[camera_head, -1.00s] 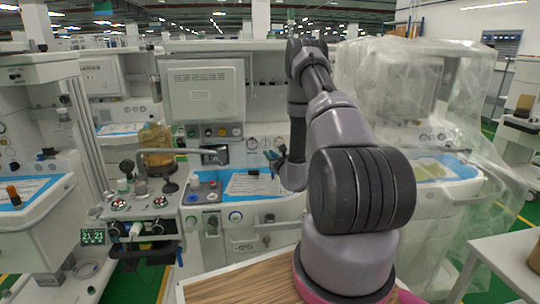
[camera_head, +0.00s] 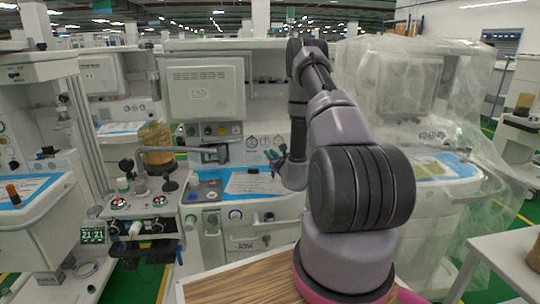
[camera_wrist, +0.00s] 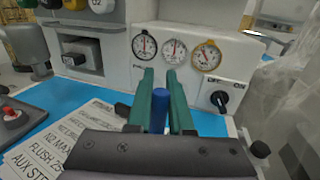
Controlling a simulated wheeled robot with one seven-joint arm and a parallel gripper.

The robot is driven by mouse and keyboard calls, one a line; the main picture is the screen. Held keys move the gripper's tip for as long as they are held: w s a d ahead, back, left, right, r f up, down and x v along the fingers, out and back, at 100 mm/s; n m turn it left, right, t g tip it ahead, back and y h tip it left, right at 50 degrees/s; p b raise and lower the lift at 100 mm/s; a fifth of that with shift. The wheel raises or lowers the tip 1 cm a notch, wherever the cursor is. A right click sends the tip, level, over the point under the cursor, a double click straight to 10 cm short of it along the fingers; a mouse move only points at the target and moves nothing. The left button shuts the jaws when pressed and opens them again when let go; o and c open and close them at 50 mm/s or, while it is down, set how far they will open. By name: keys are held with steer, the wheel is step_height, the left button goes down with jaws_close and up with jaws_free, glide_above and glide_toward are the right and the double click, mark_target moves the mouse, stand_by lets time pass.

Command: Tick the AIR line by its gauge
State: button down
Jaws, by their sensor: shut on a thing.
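My gripper (camera_wrist: 160,74) has green fingers and is shut on a blue marker (camera_wrist: 159,108), which stands between them in the wrist view. It is over the worktop in front of the three round gauges (camera_wrist: 174,52) on the white panel. The gripper also shows small in the head view (camera_head: 277,159), partly behind my arm. A printed sheet (camera_wrist: 62,137) lies on the blue mat (camera_wrist: 72,98), left of the gripper. Its readable lines include N2 MAX, FLUSH 25 and AUX. The AIR line cannot be made out. The marker's tip is hidden.
A black ON/OFF knob (camera_wrist: 219,100) sits right of the gauges. A red-topped button (camera_wrist: 10,114) is at the left edge. Plastic sheeting (camera_head: 420,90) covers the cart at the right.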

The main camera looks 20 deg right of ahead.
steer(key=shift+s+d, duration=0.1)
steer(key=shift+d, duration=0.2)
stand_by(0.7)
step_height(320, 180, up, 7)
stand_by(0.8)
steer(key=shift+f, duration=0.2)
stand_by(0.3)
steer(key=shift+w+a+f, duration=0.1)
steer(key=shift+a+f, duration=0.05)
steer(key=shift+f, duration=0.75)
steer(key=shift+w+a+f, duration=0.1)
steer(key=shift+a+f, duration=0.05)
steer(key=shift+f, duration=0.8)
steer(key=shift+a+f, duration=0.15)
steer(key=shift+f, duration=0.75)
steer(key=shift+f, duration=0.6)
steer(key=shift+s+d, duration=0.2)
steer(key=shift+d, duration=0.25)
stand_by(0.4)
